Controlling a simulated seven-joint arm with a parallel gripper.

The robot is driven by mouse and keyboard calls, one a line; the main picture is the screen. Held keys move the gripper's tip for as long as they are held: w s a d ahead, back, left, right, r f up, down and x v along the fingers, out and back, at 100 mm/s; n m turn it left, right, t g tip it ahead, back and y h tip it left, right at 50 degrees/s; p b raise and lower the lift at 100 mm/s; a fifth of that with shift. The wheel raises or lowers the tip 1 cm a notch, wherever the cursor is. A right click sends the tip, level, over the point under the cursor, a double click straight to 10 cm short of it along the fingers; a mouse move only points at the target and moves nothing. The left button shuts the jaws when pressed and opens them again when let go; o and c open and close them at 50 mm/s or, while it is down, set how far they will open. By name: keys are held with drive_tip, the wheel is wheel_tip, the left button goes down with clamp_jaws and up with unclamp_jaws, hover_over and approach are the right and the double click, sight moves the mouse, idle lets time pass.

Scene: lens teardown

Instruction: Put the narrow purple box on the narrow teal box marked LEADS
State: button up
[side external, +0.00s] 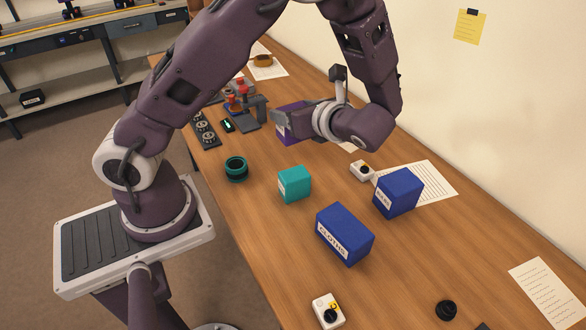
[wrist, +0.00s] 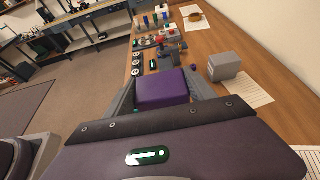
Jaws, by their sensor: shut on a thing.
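The purple box (side external: 293,132) is held between the fingers of my gripper (side external: 284,118), above the table in the side view. In the wrist view the purple box (wrist: 163,86) sits between the two grey fingers. The teal box (side external: 294,184) stands on the table, below and slightly right of the held box in the side view. It has a white label on its left face, too small to read. Its top is bare. The teal box does not show in the wrist view.
A blue box marked CLOTHS (side external: 345,234) and another blue box (side external: 398,192) stand right of the teal box. A dark teal ring (side external: 236,168) lies to its left. A grey box (wrist: 224,66) stands beyond my gripper in the wrist view. Small tools crowd the far end.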

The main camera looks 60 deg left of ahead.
drive_tip(key=shift+s+d+f, duration=0.5)
drive_tip(key=shift+d+f, duration=0.25)
drive_tip(key=shift+d, duration=0.15)
wheel_tip(320, 180, down, 8)
drive_tip(key=shift+r, duration=0.1)
drive_tip(key=o, duration=1.5)
drive_tip(key=shift+f, duration=0.2)
drive_tip(key=shift+c, duration=0.2)
